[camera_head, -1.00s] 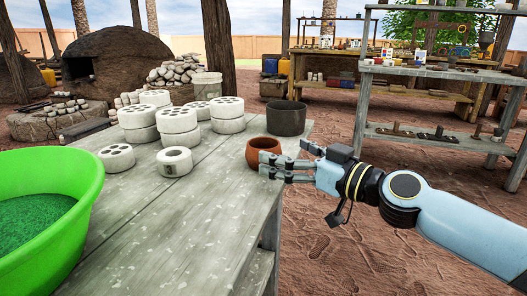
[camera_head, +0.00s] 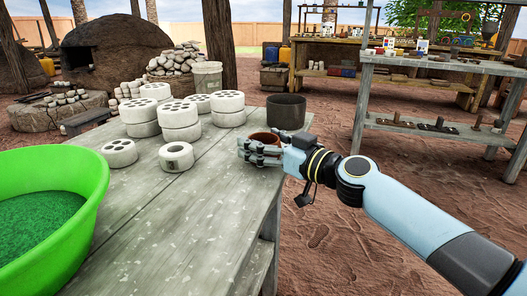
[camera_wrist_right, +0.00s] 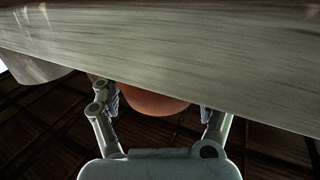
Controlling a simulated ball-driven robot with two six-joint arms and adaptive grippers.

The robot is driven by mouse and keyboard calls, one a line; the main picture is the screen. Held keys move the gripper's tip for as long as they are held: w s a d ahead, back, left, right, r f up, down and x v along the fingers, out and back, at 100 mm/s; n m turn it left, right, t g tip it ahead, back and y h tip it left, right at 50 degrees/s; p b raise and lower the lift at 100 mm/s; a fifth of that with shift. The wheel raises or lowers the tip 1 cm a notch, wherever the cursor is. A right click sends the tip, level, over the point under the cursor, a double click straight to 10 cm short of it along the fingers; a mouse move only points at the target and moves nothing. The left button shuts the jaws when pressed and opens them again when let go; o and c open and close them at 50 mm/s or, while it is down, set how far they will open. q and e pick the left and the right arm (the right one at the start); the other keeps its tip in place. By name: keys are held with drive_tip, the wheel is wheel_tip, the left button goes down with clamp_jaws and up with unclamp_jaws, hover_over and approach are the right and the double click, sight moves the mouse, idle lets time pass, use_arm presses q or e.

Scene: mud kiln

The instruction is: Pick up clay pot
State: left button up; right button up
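The clay pot (camera_head: 265,137) is a small reddish-brown bowl, upright near the right edge of the grey wooden table. My right gripper (camera_head: 258,151) is in front of it and hides its lower part in the head view. In the right wrist view the pot (camera_wrist_right: 153,102) lies between the two fingers of the gripper (camera_wrist_right: 161,108). The fingers are spread around it, with a small gap showing at the right finger. The left finger is close to the pot; I cannot tell whether it touches. My left gripper is not in view.
A dark grey pot (camera_head: 286,114) stands just behind the clay pot. White perforated clay blocks (camera_head: 180,125) stand in stacks to the left. A green tub (camera_head: 85,180) is at the left. The front of the table (camera_head: 170,235) is clear.

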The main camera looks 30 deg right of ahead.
drive_tip(key=c, duration=1)
drive_tip(key=shift+r, duration=0.35)
drive_tip(key=shift+c, duration=0.2)
wheel_tip(320, 180, up, 8)
drive_tip(key=p, duration=0.6)
use_arm(q)
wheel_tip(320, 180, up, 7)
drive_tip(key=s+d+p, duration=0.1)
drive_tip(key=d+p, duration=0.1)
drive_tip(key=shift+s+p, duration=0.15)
drive_tip(key=shift+p, duration=0.2)
use_arm(e)
drive_tip(key=s+a+r+n+y, duration=0.1)
drive_tip(key=s+a+r+y, duration=0.1)
drive_tip(key=s+r, duration=0.3)
drive_tip(key=s+a+r+n+g+y, duration=0.1)
drive_tip(key=s+a+r, duration=0.4)
drive_tip(key=s, duration=0.4)
drive_tip(key=shift+s+a+r+n+g+y, duration=0.2)
drive_tip(key=shift+r+n+g+y, duration=0.1)
drive_tip(key=shift+r+y, duration=0.1)
